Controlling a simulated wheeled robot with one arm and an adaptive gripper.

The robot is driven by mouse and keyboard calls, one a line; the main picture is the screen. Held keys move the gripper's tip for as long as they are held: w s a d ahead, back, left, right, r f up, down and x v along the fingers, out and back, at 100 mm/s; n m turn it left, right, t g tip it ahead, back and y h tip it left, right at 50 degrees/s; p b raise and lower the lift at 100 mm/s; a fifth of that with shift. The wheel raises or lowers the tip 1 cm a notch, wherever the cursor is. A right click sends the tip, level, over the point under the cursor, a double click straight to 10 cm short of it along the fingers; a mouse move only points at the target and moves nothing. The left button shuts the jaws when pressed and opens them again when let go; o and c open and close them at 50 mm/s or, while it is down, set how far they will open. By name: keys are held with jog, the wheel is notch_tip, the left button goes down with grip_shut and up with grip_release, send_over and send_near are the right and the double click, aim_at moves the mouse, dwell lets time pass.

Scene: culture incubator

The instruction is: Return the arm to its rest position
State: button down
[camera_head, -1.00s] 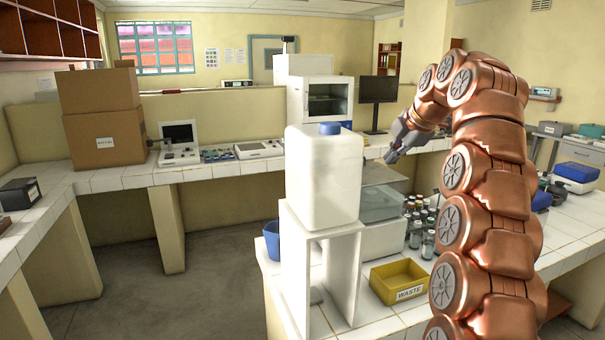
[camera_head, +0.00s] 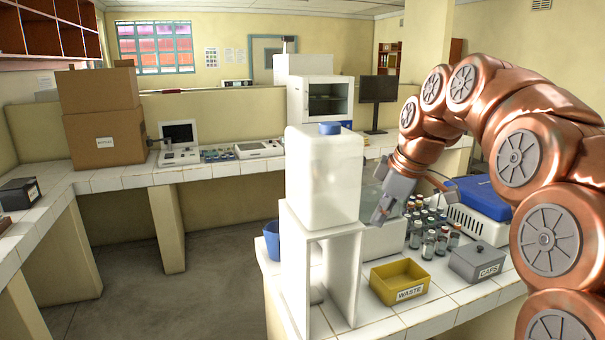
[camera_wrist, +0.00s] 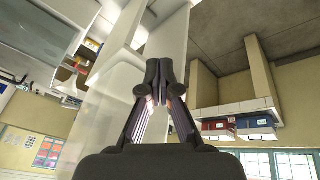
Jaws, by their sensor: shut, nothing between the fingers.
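My copper-coloured arm rises at the right of the head view and bends over toward the middle. My gripper (camera_head: 380,213) hangs from its end, pointing down and left, just right of the white jug. In the wrist view my gripper (camera_wrist: 160,98) has its fingers together with nothing between them. The white jug (camera_head: 322,180) with a blue cap stands on a white stand (camera_head: 350,262). The gripper appears close to the jug in the head view; I cannot tell the exact gap.
Several capped bottles (camera_head: 428,243) stand below and right of my gripper. A yellow WASTE bin (camera_head: 398,275), a grey CAPS box (camera_head: 478,262) and a blue-lidded device (camera_head: 480,195) share the bench. A blue bucket (camera_head: 271,240) stands left of the stand. Open floor lies at left.

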jog(key=s+d+f+m+g+h, duration=0.1)
jog(key=s+f+m, duration=0.3)
jog(key=s+f, duration=0.3)
jog(key=s+f+m+g+h, duration=0.1)
jog(key=s+f+m, duration=0.4)
jog(key=s, duration=1.2)
jog(key=s+d+f+m+g, duration=0.1)
jog(key=s+f+m+g, duration=0.2)
jog(key=s+f, duration=0.6)
jog(key=s+m, duration=0.1)
jog(key=s, duration=0.3)
jog(key=shift+d+f+m+h, duration=0.3)
jog(key=shift+d+h, duration=0.05)
jog(key=shift+h, duration=0.05)
